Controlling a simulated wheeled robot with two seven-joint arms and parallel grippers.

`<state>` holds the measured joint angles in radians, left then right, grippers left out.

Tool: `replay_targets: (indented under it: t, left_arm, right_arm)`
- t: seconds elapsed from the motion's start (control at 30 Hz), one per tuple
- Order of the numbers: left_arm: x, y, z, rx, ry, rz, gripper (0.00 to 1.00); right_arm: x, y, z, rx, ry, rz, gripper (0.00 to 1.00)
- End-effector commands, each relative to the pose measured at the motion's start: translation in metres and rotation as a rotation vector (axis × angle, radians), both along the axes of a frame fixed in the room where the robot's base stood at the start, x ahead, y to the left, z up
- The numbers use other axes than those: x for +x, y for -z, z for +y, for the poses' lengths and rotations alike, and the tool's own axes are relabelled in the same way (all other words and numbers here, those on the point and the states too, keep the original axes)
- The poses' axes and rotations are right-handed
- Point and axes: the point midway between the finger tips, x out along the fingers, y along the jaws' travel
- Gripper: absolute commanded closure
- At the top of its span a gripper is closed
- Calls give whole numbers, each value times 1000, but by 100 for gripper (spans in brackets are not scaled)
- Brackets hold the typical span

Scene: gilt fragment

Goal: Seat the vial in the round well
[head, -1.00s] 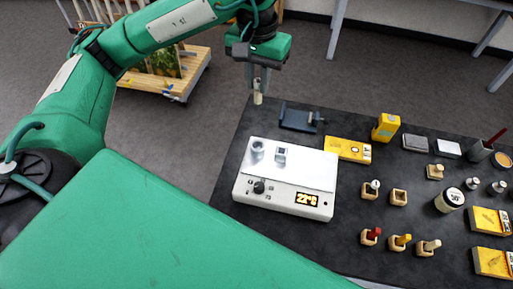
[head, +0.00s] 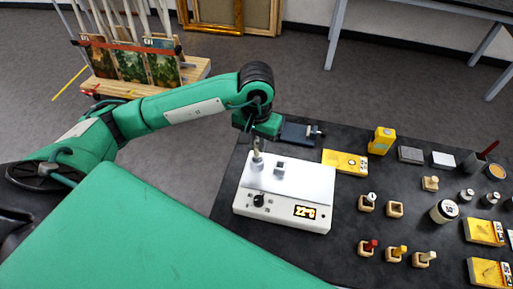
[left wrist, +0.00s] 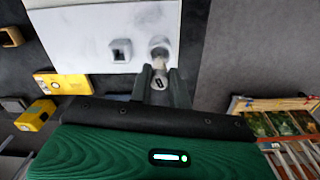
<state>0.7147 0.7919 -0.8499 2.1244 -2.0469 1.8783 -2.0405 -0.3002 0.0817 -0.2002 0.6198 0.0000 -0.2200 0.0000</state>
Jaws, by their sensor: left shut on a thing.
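The white device (head: 285,203) stands on the dark table, with a round well (left wrist: 160,45) and a square well (left wrist: 121,49) in its top. My left gripper (head: 257,144) is above the device's back left corner, over the round well. It is shut on the pale vial (head: 257,155), which points down. In the left wrist view the vial (left wrist: 159,67) shows between the fingers, its lower end at the near edge of the round well. I cannot tell whether the tip is inside the well or just above it. My right gripper is out of view.
A dark blue stand (head: 299,133) is behind the device, close to my left gripper. A yellow box (head: 345,161) lies to its right. Several small wooden holders (head: 395,209) and jars fill the table's right side. The table's left edge is close to the device.

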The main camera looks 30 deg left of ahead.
Motion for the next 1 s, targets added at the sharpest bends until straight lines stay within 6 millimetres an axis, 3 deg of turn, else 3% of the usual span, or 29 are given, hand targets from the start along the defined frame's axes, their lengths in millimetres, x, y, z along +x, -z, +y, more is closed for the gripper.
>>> replay_targets:
  t: [0.4,0.87,0.9,1.0]
  left_arm:
    - [-1,41,0,1,0,4,100]
    - [0,49,0,1,1,-1,100]
    - [0,48,0,1,1,0,78]
    - [0,48,0,1,1,0,60]
  right_arm:
    - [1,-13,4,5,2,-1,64]
    - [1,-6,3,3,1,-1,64]
    - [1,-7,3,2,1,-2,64]
    - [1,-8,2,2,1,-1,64]
